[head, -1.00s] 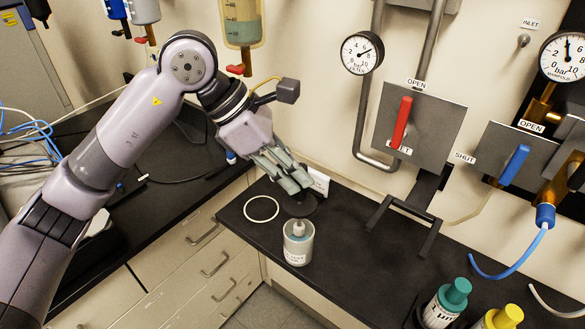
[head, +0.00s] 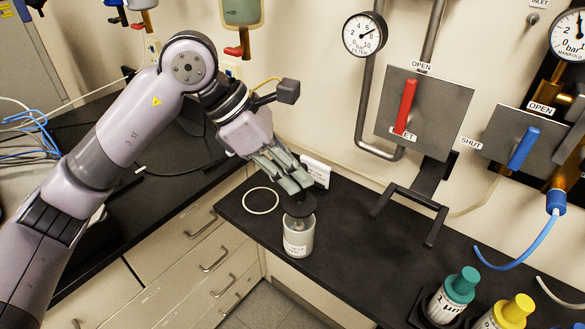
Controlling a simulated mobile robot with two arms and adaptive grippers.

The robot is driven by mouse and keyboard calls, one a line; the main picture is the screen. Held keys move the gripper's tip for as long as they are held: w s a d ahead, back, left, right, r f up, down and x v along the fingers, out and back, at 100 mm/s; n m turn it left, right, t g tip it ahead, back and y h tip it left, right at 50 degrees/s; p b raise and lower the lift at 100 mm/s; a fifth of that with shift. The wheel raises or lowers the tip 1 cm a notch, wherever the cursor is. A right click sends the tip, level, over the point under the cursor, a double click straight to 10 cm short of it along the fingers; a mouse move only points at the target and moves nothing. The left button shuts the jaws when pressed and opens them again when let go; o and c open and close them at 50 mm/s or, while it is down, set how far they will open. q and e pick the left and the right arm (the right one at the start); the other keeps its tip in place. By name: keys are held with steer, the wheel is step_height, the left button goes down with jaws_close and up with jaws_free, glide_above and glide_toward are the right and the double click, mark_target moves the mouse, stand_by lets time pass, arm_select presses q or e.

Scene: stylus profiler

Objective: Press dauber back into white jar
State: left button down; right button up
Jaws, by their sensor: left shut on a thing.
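The white jar (head: 298,240) stands upright on the black bench near its front edge, with print on its side. The dauber's dark round cap (head: 300,206) is held just above the jar's mouth, and its stem reaches down into the opening. The cap hides part of the rim, and a gap still shows between cap and jar. My left gripper (head: 293,184) comes down from the upper left, shut on the dauber from above. The dauber's tip is hidden inside the jar. My right gripper is not in view.
A white ring (head: 261,200) lies left of the jar, and a small white card (head: 316,172) stands behind it. A black bracket (head: 425,195) stands to the right. Teal-capped (head: 455,295) and yellow-capped (head: 508,312) bottles are at lower right. Bench between jar and bracket is clear.

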mark_target(292, 203)
arm_select(q)
steer(key=shift+f+b, duration=1.8)
steer(key=shift+f, duration=0.3)
steer(key=c, duration=1.4)
jaws_free()
steer(key=shift+c, duration=0.2)
steer(key=shift+r, duration=0.15)
steer(key=shift+c, duration=0.4)
step_height(292, 203, up, 7)
steer(key=p, duration=0.3)
steer(key=shift+p, duration=0.35)
